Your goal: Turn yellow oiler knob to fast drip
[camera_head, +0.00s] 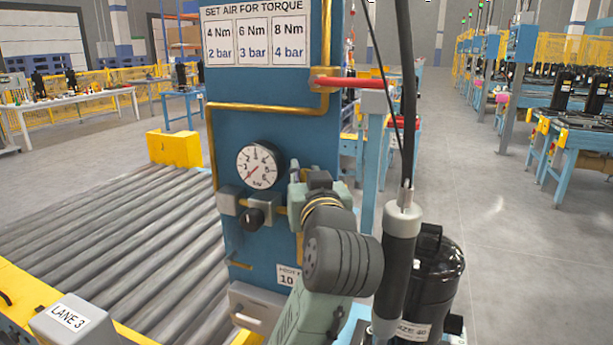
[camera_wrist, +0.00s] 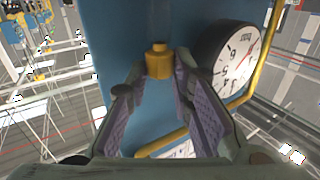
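The yellow oiler knob (camera_wrist: 158,62) is a small stepped cylinder standing out from the blue panel in the wrist view. My gripper (camera_wrist: 159,70) is open, with one purple-padded finger on each side of the knob. The knob lies between or just beyond the fingertips, and I cannot tell if either finger touches it. In the head view my gripper (camera_head: 297,195) is at the blue panel (camera_head: 280,130), right of the pressure gauge. My gripper and wrist hide the knob there. No drip marking is readable.
The round gauge (camera_head: 257,166) sits close to my gripper and also shows in the wrist view (camera_wrist: 228,58). A black regulator knob (camera_head: 253,218) is below it. A brass pipe (camera_head: 265,107) crosses the panel. A red-handled lever (camera_head: 350,83) juts right. A black compressor (camera_head: 435,275) stands right of my arm.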

